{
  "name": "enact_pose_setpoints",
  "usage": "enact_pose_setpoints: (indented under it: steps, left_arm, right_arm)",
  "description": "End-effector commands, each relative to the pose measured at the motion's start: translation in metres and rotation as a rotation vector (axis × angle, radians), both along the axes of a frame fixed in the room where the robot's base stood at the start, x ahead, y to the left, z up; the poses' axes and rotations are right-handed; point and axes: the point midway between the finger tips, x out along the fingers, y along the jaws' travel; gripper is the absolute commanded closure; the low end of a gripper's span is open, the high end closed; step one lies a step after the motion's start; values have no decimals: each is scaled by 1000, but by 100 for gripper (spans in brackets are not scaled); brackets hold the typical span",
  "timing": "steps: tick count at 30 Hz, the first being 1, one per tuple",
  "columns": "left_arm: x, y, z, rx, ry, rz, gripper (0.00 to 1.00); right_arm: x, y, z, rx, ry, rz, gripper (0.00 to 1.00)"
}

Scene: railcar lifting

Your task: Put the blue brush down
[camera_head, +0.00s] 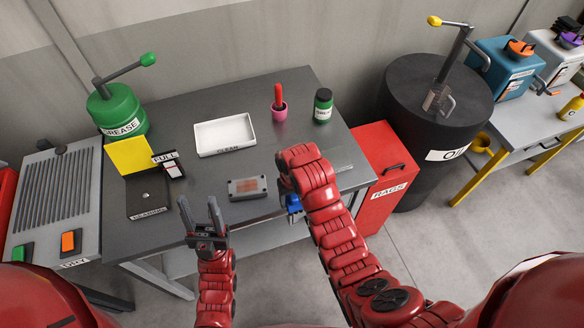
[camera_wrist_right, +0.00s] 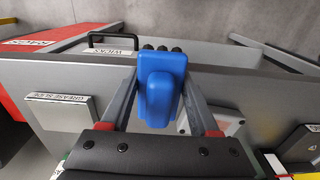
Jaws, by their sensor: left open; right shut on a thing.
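The blue brush (camera_wrist_right: 161,90) is between the fingers of my right gripper (camera_wrist_right: 161,76), which is shut on it, at the front edge of the grey table (camera_head: 260,105). Its dark end points away from the gripper in the right wrist view. In the head view only a small blue part of the brush (camera_head: 293,203) shows, and my right arm hides most of that gripper. I cannot tell whether the brush touches the table. My left gripper (camera_head: 199,203) is open and empty near the table's front edge.
A red rags bin (camera_head: 385,185) and black oil drum (camera_head: 410,85) stand right. Table surface between tray and block is clear.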

Motion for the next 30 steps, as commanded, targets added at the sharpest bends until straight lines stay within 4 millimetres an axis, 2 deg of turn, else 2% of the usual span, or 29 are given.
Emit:
enact_pose_setpoints:
  steps: [4,15,21,23,30]
  left_arm:
    - [0,0,-34,0,0,0,50]
    - [0,0,-117,0,0,0,50]
    - [0,0,-149,0,0,0,50]
    - [0,0,-142,0,1,0,50]
    - [0,0,-149,0,0,0,50]
  right_arm:
    - [28,3,-12,0,-4,3,100]
    - [95,6,-19,-2,-5,3,100]
    - [122,7,-18,-2,-1,2,100]
    - [127,8,-11,-1,1,2,100]
    - [143,9,-13,-2,-1,3,100]
